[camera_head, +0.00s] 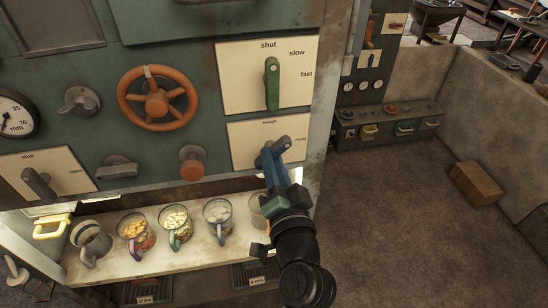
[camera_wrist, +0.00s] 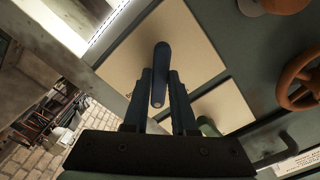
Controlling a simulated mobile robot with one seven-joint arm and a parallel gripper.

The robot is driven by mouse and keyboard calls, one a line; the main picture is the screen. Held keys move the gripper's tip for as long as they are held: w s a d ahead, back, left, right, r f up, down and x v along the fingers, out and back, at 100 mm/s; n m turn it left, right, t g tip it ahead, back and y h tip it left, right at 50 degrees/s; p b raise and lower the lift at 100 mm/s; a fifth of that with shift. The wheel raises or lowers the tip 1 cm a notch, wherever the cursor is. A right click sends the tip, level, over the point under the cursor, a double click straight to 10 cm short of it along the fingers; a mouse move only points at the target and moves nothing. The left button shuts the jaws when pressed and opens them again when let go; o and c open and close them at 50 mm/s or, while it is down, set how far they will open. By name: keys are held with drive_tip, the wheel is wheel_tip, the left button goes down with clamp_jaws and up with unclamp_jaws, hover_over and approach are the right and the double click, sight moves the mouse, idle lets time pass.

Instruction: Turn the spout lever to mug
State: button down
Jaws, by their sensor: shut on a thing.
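The spout lever (camera_head: 267,157) is a dark blue bar on a cream plate (camera_head: 243,140) low on the right of the green panel. The plate has a label at its top, too small to read surely, and "mug" at its right. My gripper (camera_head: 277,172) reaches up from below and is shut on the lever. In the wrist view, the lever (camera_wrist: 161,62) stands between the two dark fingers of my gripper (camera_wrist: 161,80), its rounded end toward the camera. My fingers partly hide the lever in the head view, and I cannot tell its exact setting.
A green lever (camera_head: 271,80) on a shut/slow/fast plate is just above. An orange handwheel (camera_head: 157,98) and an orange knob (camera_head: 192,168) are to the left. Several mugs stand on the shelf (camera_head: 158,262) below, one partly behind my arm. Open floor (camera_head: 400,230) lies to the right.

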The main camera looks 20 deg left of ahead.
drive_tip(key=shift+r+m+p, duration=0.15)
drive_tip(key=shift+m+p, duration=1.6)
drive_tip(key=shift+m, duration=2.55)
drive_tip(key=c, duration=0.7)
unclamp_jaws()
drive_tip(key=shift+b+v, duration=1.45)
drive_tip(key=shift+v, duration=5.05)
